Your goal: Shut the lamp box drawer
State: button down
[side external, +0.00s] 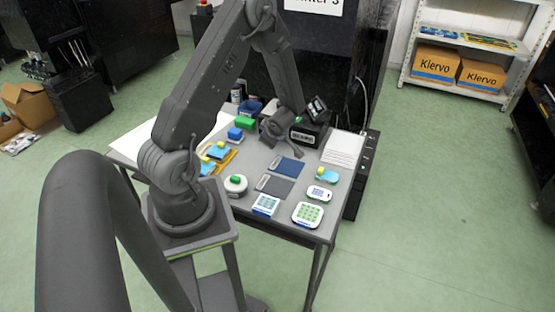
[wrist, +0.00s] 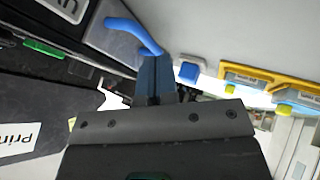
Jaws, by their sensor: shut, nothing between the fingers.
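The black lamp box (side external: 308,136) with a white label stands at the back of the table; its corner and label (wrist: 68,6) show at the top left of the wrist view. A grey drawer part (wrist: 112,42) appears to stick out from it, with a curved blue handle (wrist: 132,30) along its outer side. How far it is out is hard to tell. My gripper (wrist: 155,62) is shut and empty, its fingertips close to the handle's lower end; contact is unclear. In the side view my gripper (side external: 296,152) is low, in front of the box, and hides the drawer.

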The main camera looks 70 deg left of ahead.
jog(key=d, duration=0.8)
jog(key=s+d, duration=0.1)
jog(key=d, duration=0.3)
jog(key=shift+d+r, duration=0.2)
jog(key=shift+r, duration=0.15)
jog(key=shift+d+r+n, duration=0.2)
jog(key=shift+r+n, duration=0.1)
jog(key=s+d+r+m+t+h, duration=0.2)
jog(key=s+d+r+m+h, duration=0.2)
jog(key=d+r+m, duration=0.6)
jog(key=s+d+r+m+t+h, duration=0.3)
jog(key=d+r+m, duration=0.7)
jog(key=r+m, duration=0.6)
jog(key=shift+s+r+h, duration=0.5)
jog(key=shift+s+r, duration=0.15)
jog(key=shift+s, duration=0.05)
